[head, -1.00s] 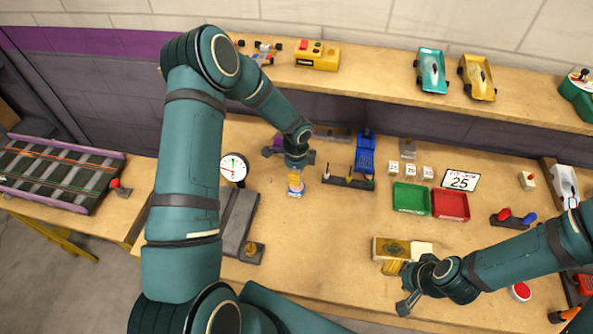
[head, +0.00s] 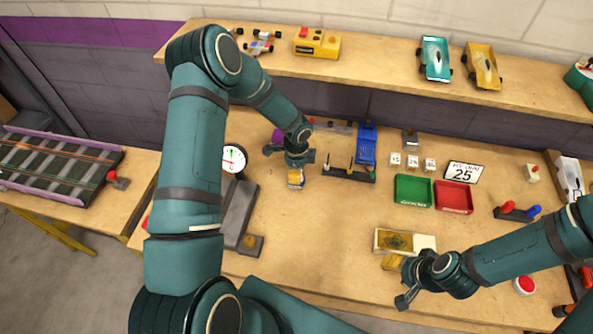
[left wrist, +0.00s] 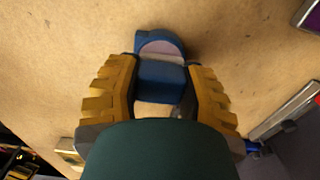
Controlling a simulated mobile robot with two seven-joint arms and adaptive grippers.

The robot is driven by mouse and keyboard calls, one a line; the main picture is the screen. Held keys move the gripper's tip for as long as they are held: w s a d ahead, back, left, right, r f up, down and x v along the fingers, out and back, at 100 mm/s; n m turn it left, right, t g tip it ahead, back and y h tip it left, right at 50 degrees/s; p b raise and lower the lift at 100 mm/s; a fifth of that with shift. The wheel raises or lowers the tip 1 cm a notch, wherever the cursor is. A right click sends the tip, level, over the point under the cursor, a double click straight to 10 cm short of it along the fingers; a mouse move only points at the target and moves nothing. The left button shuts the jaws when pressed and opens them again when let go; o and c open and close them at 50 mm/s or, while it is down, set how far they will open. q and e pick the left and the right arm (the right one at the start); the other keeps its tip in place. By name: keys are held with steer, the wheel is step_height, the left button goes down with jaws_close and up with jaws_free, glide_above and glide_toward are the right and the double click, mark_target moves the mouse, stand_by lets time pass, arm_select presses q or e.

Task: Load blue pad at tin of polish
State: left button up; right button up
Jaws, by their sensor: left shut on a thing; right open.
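In the left wrist view, my left gripper (left wrist: 163,95) is shut on a blue block-like piece, which I take to be the blue pad (left wrist: 160,82). A rounded blue part with a pale lilac face shows just beyond the fingertips; I cannot tell if it belongs to the pad. In the head view, my left gripper (head: 296,178) points down close over the bench and hides most of what it holds. My right gripper (head: 392,263) is open, low over the front of the bench beside a cream-and-brown block (head: 400,241). I cannot surely identify the tin of polish.
A dial gauge (head: 234,159) stands left of my left gripper. A dark rack (head: 348,174) and blue device (head: 366,145) are close on its right. Green (head: 413,190) and red (head: 453,197) trays lie further right. Bare bench (head: 320,225) lies between the grippers.

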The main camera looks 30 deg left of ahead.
arm_select(q)
steer(key=shift+f+b, duration=0.6)
steer(key=shift+b, duration=0.05)
arm_select(e)
steer(key=shift+f, duration=0.65)
stand_by(1.3)
arm_select(q)
steer(key=shift+r, duration=0.1)
arm_select(e)
steer(key=shift+r, duration=0.1)
arm_select(q)
steer(key=shift+r+p, duration=2.1)
steer(key=shift+r, duration=1.4)
arm_select(e)
step_height(320, 180, up, 4)
